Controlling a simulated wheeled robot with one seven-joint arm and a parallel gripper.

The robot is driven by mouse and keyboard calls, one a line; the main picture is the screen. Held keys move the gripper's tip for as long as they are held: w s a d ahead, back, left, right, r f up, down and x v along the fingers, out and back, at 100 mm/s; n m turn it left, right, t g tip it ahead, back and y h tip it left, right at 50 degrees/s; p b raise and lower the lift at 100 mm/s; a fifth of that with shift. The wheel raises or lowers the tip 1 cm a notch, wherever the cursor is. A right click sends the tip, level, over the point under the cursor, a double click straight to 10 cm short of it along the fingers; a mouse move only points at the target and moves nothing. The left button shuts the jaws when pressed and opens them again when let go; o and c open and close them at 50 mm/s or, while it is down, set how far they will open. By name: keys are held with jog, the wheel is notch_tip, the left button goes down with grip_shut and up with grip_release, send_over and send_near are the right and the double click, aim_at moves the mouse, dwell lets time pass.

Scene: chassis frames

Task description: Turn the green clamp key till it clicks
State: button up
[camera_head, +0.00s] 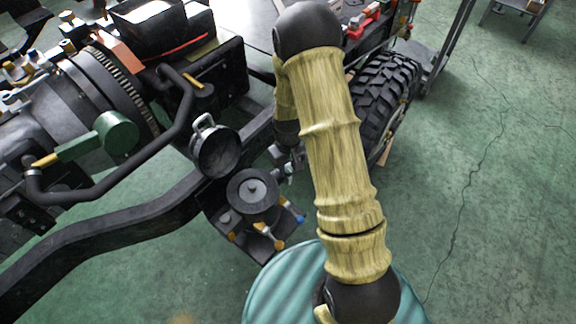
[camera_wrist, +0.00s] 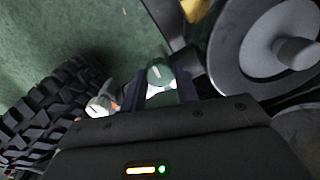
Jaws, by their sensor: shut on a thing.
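The green clamp key (camera_wrist: 160,73) shows in the wrist view as a small dark green, rounded head with a pale line across it. My gripper (camera_wrist: 160,90) is shut on it, with one dark finger on each side. A bright white patch shows just below the green head, between the fingers. The key's lower part and its seat are hidden by my gripper. In the head view my arm comes down beside the chassis frame, and the key cannot be made out there.
A grey round disc with a hub (camera_wrist: 272,50) is close on the right in the wrist view. A pale knob (camera_wrist: 98,106) and a knobbly tyre (camera_wrist: 45,110) are on the left. In the head view the chassis rail (camera_head: 130,228) runs near; green floor (camera_head: 500,200) is clear at right.

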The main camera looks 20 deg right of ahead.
aim_at(288, 169)
jog(key=shift+m, duration=0.5)
jog(key=m+p, duration=0.2)
jog(key=m, duration=0.3)
jog(key=shift+r, duration=0.1)
jog(key=m+p, duration=0.2)
jog(key=m, duration=0.4)
jog(key=shift+d, duration=0.1)
jog(key=o, duration=1)
notch_tip(288, 169, up, 17)
jog(key=shift+r+p, duration=0.1)
jog(key=shift+p, duration=0.55)
